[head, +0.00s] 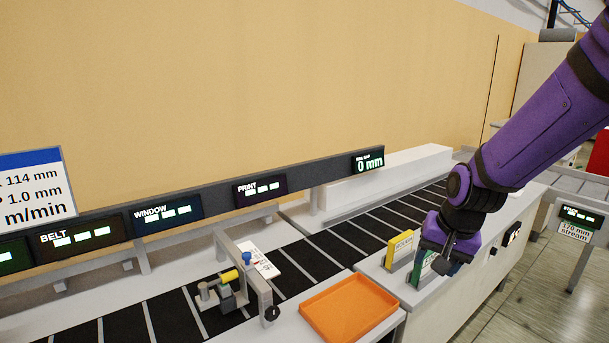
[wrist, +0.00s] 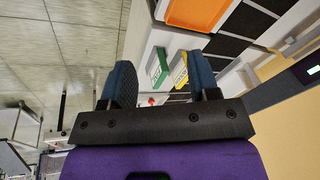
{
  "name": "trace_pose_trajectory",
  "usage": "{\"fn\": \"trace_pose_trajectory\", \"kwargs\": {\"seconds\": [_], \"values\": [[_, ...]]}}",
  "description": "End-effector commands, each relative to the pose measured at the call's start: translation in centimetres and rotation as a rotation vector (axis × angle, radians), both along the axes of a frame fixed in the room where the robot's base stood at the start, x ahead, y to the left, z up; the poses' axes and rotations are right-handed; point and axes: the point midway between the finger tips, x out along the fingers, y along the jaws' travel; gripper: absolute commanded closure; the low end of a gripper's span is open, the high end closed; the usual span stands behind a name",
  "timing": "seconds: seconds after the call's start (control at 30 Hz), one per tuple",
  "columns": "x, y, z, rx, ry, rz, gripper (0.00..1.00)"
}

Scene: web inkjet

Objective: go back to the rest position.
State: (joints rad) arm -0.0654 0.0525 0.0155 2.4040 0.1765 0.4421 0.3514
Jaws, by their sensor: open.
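My gripper (head: 445,264) is at the right in the head view, low over the near side of the conveyor, at the end of my purple arm. In the wrist view its two dark blue fingers (wrist: 162,82) are spread wide with nothing held between them. A green card block (head: 420,266) stands just left of the gripper and is partly hidden by it in the head view. It also shows beyond the fingers in the wrist view (wrist: 157,68). A yellow card block (head: 400,248) stands beside the green one.
An orange tray (head: 349,308) lies on the near ledge, left of the blocks. A small print stand (head: 262,284) bridges the dark conveyor belt (head: 350,236). A rail with displays (head: 260,190) runs behind.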

Motion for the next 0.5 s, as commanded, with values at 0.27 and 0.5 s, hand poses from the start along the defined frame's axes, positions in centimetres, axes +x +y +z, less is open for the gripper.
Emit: {"fn": "trace_pose_trajectory", "kwargs": {"seconds": [0.27, 0.5], "values": [[-4.9, -1.3, 7.3, -0.047, -0.084, 0.124, 0.45], [-10.0, -2.5, 12.0, -0.105, -0.147, 0.222, 0.45]]}}
